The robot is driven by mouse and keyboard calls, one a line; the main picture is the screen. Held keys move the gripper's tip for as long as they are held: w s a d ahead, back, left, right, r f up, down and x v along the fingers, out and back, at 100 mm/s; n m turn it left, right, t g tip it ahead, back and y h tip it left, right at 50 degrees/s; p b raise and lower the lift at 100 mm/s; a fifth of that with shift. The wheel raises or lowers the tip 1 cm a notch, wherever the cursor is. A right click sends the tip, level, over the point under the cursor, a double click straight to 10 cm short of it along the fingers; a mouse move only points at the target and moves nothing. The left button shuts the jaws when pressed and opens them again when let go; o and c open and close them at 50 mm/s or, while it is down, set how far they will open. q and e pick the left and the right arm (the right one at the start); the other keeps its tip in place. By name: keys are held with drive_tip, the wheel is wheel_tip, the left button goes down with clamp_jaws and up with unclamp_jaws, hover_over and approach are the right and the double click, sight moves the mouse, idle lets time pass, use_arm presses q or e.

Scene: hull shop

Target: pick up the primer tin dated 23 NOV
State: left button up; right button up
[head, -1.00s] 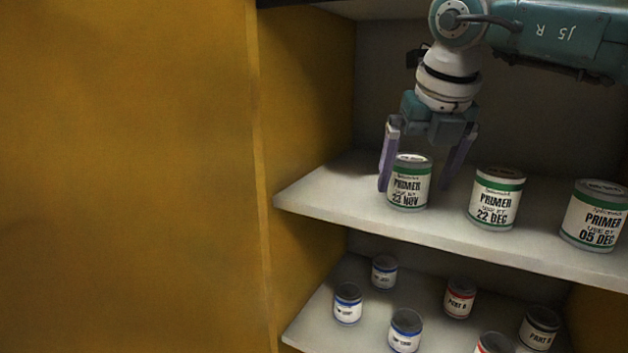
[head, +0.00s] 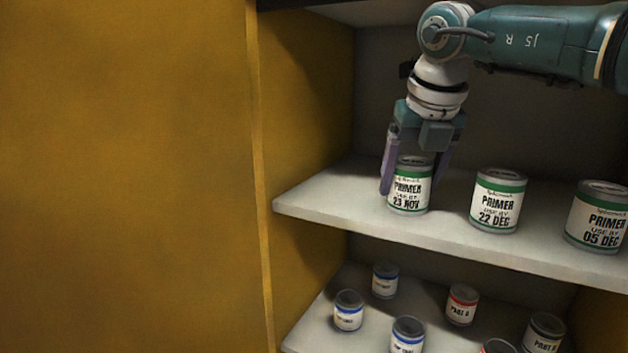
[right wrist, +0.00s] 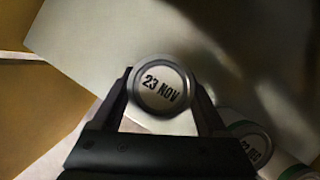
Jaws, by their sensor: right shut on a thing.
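The primer tin dated 23 NOV (head: 408,190) stands upright on the upper shelf, white with a green band. Its lid, marked 23 NOV, shows in the right wrist view (right wrist: 160,86). My right gripper (head: 416,182) reaches down from above and is shut on this tin, one finger on each side. The fingers also flank the lid in the right wrist view. The tin appears to rest on the shelf. My left gripper is not in view.
The primer tins dated 22 DEC (head: 497,203) and 05 DEC (head: 600,220) stand to the right on the same upper shelf (head: 330,205). Several smaller tins stand on the shelf below, some with blue bands (head: 348,312). A yellow cabinet panel (head: 130,180) fills the left.

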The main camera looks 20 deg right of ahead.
clamp_jaws()
idle(0.3)
